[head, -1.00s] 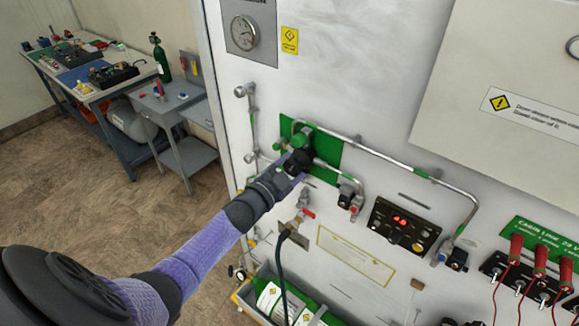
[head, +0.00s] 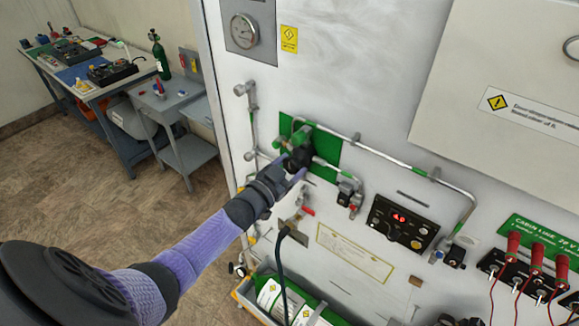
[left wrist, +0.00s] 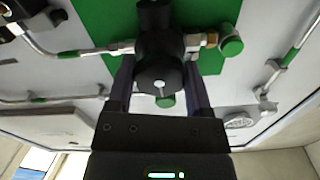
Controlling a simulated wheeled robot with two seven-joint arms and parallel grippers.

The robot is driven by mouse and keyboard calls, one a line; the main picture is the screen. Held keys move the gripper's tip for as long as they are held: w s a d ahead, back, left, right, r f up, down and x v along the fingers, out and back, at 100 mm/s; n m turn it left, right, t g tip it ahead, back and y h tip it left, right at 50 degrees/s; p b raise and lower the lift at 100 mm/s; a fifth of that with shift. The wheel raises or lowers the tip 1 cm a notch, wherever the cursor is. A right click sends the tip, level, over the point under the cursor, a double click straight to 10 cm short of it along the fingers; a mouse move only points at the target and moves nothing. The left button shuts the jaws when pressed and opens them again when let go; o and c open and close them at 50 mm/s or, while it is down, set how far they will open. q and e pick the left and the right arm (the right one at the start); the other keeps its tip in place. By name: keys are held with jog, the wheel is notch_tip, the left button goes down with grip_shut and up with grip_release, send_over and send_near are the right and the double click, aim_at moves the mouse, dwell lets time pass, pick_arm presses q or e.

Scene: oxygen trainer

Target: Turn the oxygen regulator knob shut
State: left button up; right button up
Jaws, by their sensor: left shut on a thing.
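The oxygen regulator knob (head: 299,158) is black and sits in front of the green plate (head: 326,166) on the white panel. In the left wrist view the round black knob (left wrist: 160,66) shows a pale pointer mark on its face. My left gripper (head: 295,172) is at the knob, with one finger on each side of it. In the left wrist view the left gripper (left wrist: 160,95) is shut on the knob. The knob's far side is hidden. My right gripper is not in view.
A metal pipe (head: 400,168) runs right from the regulator. A workbench (head: 85,78) is far left.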

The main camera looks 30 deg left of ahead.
pick_arm(q)
jog(key=o, duration=1.3)
jog(key=shift+w, duration=0.1)
jog(key=s, duration=1)
jog(key=shift+a, duration=0.4)
